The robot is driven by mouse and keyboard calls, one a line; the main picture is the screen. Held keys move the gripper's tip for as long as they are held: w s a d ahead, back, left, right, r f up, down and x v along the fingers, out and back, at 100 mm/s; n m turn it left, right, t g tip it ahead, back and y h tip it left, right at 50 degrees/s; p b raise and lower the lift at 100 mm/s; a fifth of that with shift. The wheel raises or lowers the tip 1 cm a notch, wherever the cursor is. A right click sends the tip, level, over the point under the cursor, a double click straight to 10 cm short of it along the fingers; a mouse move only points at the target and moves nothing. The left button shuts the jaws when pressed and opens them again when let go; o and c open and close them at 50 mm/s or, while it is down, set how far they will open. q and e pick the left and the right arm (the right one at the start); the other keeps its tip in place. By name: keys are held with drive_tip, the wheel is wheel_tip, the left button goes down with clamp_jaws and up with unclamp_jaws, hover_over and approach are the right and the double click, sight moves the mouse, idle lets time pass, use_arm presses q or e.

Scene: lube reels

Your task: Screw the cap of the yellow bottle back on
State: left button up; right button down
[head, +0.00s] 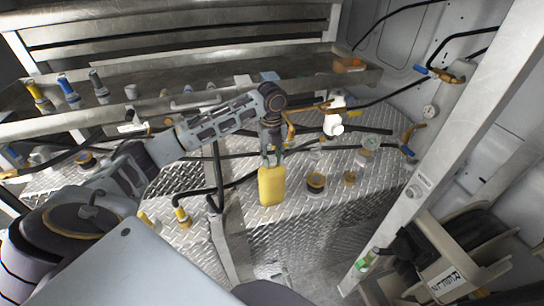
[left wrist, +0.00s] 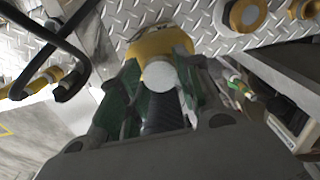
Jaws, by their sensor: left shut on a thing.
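The yellow bottle (head: 272,187) stands upright near the front of the metal deck, directly below my left gripper (head: 271,155). I cannot tell whether its base touches the deck. In the left wrist view, the bottle's yellow shoulder (left wrist: 150,42) shows beyond the fingers. A round white cap (left wrist: 161,75) sits at the bottle's top, between the green-padded fingers of my left gripper (left wrist: 160,82). The gripper is shut around this cap from above. The threads between cap and neck are hidden, so I cannot tell how tightly it sits. My right gripper is not in view.
A dark round fitting with a yellow rim (head: 316,183) and a smaller brass one (head: 350,178) stand right of the bottle. Black hoses (head: 219,170) rise at its left. A metal post (head: 440,150) and a reel (head: 470,255) are on the right. A tray (head: 200,90) crosses behind.

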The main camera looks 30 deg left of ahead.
use_arm(q)
drive_tip(key=shift+m, duration=0.3)
drive_tip(key=shift+m, duration=2.2)
drive_tip(key=shift+m, duration=0.3)
drive_tip(key=shift+m, duration=2.3)
drive_tip(key=shift+m, duration=2.6)
